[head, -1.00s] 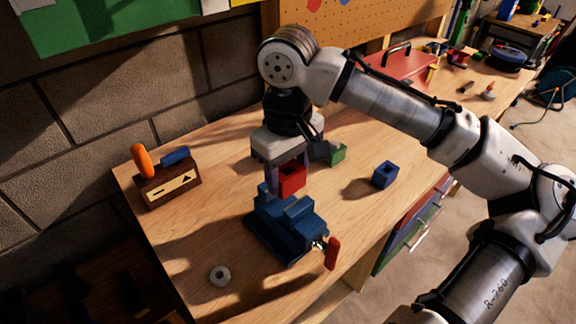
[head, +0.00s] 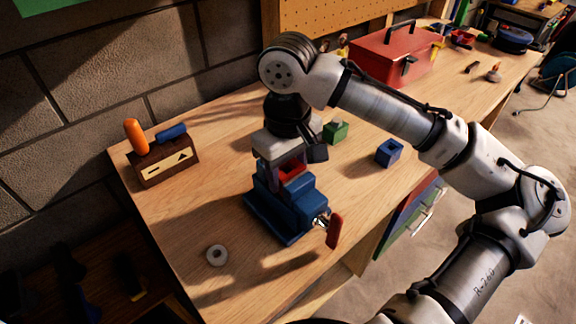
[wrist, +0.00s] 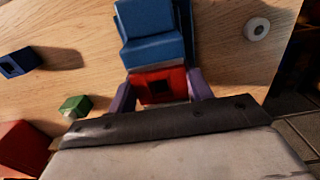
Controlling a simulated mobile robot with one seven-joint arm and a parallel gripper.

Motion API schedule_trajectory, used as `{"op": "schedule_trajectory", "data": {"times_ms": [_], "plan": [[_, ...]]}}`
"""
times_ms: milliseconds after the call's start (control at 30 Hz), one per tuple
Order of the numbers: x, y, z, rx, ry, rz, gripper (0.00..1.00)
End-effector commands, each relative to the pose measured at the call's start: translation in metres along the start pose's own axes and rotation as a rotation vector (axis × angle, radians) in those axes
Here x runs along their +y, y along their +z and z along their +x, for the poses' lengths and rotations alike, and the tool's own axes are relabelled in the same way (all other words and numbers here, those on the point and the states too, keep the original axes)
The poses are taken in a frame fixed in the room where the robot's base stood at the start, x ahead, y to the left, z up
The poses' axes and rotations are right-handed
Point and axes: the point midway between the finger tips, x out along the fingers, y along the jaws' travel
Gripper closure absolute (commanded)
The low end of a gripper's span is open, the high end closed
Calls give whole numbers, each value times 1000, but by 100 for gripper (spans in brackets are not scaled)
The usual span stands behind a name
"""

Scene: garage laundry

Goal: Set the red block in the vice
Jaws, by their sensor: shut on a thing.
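The red block (head: 291,168) is between the fingers of my gripper (head: 284,178), which is shut on it. It is mostly hidden by the gripper in the head view. In the wrist view the red block (wrist: 160,85), with a dark square hole, sits between the two purple fingers, right against the blue vice (wrist: 152,35) in the picture. In the head view the blue vice (head: 291,212) stands on the bench with its red handle (head: 334,231) at the right. The block is at the vice's back end; I cannot tell whether it is between the jaws.
A blue block (head: 389,153) and a green block (head: 335,132) lie right of my gripper. A wooden holder (head: 166,163) with orange and blue handles stands left. A grey ring (head: 217,255) lies near the front. A red toolbox (head: 395,57) stands behind.

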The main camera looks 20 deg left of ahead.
Motion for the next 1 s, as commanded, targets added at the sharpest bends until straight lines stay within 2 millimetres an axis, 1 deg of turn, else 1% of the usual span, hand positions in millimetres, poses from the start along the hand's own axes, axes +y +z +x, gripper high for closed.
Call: {"op": "schedule_trajectory", "data": {"times_ms": [367,400,567,867,967,1000], "plan": [[0,0,2,0,0,0,72],[0,0,2,0,0,0,46],[0,0,2,0,0,0,25],[0,0,1,0,0,0,24],[0,-1,-6,1,2,1,24],[0,-1,-12,2,1,1,24]]}}
